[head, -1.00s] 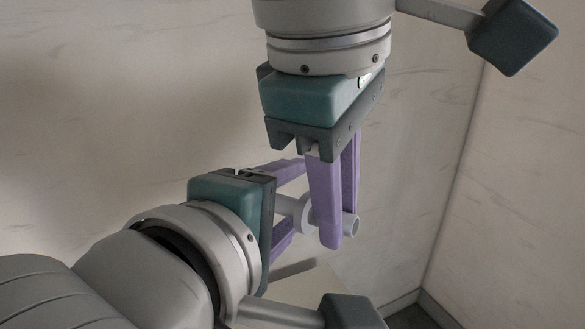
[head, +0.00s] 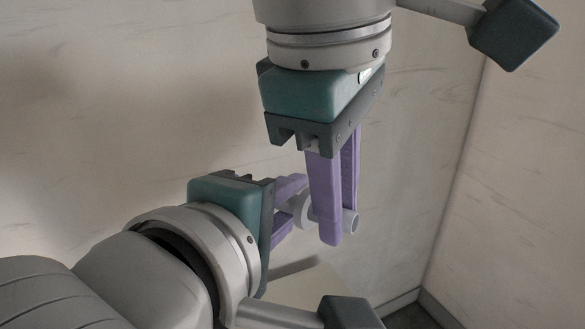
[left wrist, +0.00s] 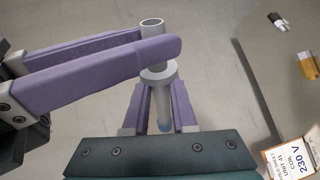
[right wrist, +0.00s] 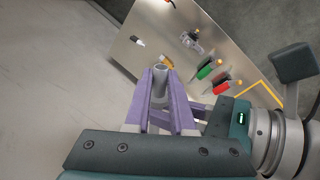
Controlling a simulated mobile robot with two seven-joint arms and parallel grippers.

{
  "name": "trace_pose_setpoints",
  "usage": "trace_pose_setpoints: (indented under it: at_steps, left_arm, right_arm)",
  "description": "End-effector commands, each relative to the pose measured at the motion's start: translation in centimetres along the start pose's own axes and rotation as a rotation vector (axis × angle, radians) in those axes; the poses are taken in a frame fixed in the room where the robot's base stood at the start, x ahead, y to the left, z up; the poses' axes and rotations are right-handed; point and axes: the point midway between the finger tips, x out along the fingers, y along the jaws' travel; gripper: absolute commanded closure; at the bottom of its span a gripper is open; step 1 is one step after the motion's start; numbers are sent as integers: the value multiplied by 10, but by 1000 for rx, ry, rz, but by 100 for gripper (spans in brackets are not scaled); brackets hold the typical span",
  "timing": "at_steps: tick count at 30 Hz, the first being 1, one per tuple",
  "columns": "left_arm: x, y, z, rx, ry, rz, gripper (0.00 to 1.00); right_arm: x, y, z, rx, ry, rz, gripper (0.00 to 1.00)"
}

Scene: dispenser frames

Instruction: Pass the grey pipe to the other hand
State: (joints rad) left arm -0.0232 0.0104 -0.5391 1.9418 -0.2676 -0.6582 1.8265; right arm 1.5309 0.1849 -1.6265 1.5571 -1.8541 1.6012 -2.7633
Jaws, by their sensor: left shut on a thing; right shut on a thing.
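The grey pipe (head: 351,222) has a flange and lies between my two grippers in the head view. My left gripper (head: 298,198) comes from the lower left and is shut on the end on the flange's near side. My right gripper (head: 341,225) points down from above and is shut on the other end, by the open rim. In the left wrist view the pipe (left wrist: 158,78) runs between my left fingers, with the right fingers across it above the flange. In the right wrist view the pipe's open end (right wrist: 160,72) shows between my right fingers; its rest is mostly hidden.
A panel (right wrist: 150,55) with green and red parts lies beyond the grippers in the right wrist view. In the left wrist view, a white 230 V label (left wrist: 288,160) and an orange part (left wrist: 308,66) are at the right. Pale walls surround the arms.

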Motion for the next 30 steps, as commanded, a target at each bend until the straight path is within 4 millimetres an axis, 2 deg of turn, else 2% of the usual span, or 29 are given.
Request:
trace_pose_setpoints:
  at_steps: [1,10,17,20,30]
  left_arm:
    - [0,9,1,-2,-4,25,100]
    - [0,6,1,-2,-3,16,100]
    - [0,4,0,-2,-2,12,100]
    - [0,4,0,-2,-2,11,100]
    - [0,4,0,-1,-2,10,100]
  right_arm:
    - [2,-2,2,-3,-7,-5,76]
    - [2,-1,1,-2,-4,-4,43]
    - [1,-1,1,-2,-3,-2,43]
    - [-6,0,0,-1,-2,-1,43]
    - [-62,0,0,-2,-2,-1,43]
